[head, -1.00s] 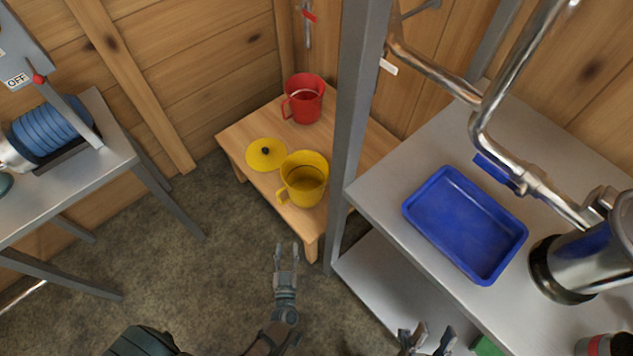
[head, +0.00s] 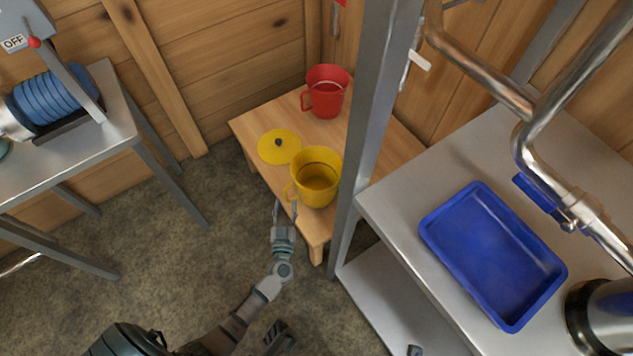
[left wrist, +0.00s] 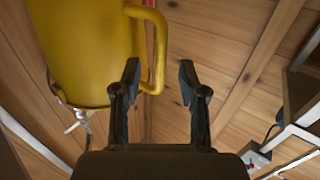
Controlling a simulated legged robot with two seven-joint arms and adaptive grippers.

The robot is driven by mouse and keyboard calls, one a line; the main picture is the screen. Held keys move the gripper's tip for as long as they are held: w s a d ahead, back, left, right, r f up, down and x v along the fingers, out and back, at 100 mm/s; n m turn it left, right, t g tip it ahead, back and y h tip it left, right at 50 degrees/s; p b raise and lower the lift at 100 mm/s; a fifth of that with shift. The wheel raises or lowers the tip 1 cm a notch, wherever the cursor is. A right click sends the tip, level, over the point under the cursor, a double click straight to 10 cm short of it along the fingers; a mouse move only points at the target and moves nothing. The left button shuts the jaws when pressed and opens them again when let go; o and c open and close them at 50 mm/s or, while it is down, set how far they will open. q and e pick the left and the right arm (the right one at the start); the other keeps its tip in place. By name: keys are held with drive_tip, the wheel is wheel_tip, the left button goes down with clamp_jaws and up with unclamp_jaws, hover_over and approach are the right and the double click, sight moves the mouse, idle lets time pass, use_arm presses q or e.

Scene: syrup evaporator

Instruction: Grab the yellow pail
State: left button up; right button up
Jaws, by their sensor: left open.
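The yellow pail (head: 318,185) stands upright on a low wooden table, with its handle toward the left front. My left gripper (head: 285,207) is open and empty, with its fingertips close to the pail's handle. In the left wrist view the yellow pail (left wrist: 85,50) fills the upper left. Its handle shows between the open fingers of my left gripper (left wrist: 159,72); whether they touch it I cannot tell.
The wooden table (head: 255,125) also holds a yellow lid (head: 279,147) and a red pail (head: 327,92). A grey metal post (head: 372,125) rises just right of the yellow pail. A blue tray (head: 492,255) lies on the metal bench at right. Open floor lies left of the table.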

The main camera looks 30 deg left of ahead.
use_arm(q)
drive_tip(key=shift+f+b+x, duration=0.25)
drive_tip(key=shift+b+x, duration=0.15)
drive_tip(key=shift+x, duration=0.8)
drive_tip(key=shift+w+a+r, duration=0.15)
drive_tip(key=shift+w+r, duration=0.05)
drive_tip(key=shift+r, duration=0.05)
clamp_jaws()
drive_tip(key=shift+r, duration=0.1)
